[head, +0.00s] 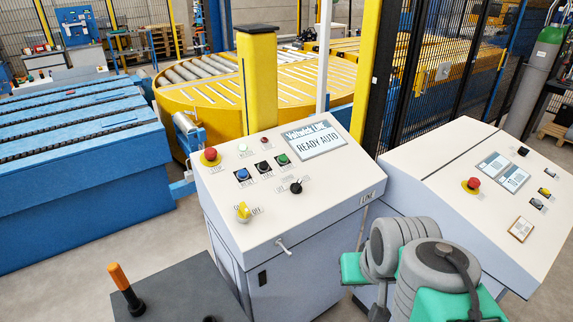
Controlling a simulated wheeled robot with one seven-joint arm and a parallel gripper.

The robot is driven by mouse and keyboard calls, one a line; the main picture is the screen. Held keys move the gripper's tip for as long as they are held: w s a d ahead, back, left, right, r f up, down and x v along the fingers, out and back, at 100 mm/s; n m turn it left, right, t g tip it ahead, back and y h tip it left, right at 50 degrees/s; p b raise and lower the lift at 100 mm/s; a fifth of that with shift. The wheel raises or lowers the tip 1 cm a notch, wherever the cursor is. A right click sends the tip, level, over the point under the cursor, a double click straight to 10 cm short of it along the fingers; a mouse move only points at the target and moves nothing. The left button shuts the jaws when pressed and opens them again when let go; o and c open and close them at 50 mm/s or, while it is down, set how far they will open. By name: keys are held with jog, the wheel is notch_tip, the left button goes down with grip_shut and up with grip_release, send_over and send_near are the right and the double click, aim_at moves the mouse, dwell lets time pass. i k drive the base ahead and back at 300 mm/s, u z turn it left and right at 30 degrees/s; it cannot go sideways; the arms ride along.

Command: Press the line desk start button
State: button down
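The line desk (225,228) stands in the middle, a pale sloped console with a "LINE" plate at its lower right edge. On its top, a green button (282,159) sits at the right end of a row beside a black button (262,167) and a blue button (242,174). Their small labels are too small to read, so I cannot confirm which is start. My grey and teal arm is folded at the lower right, in front of the desks. I cannot make out my gripper in this view.
The line desk also has a red emergency button (210,155), a black selector (296,187) and a yellow switch (243,210). A second desk (440,150) stands right. A yellow post (257,85) rises behind. A blue conveyor (80,205) is left.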

aim_at(282, 159)
jog(key=z, duration=0.8)
jog(key=i, duration=1.45)
jog(key=u, duration=4.5)
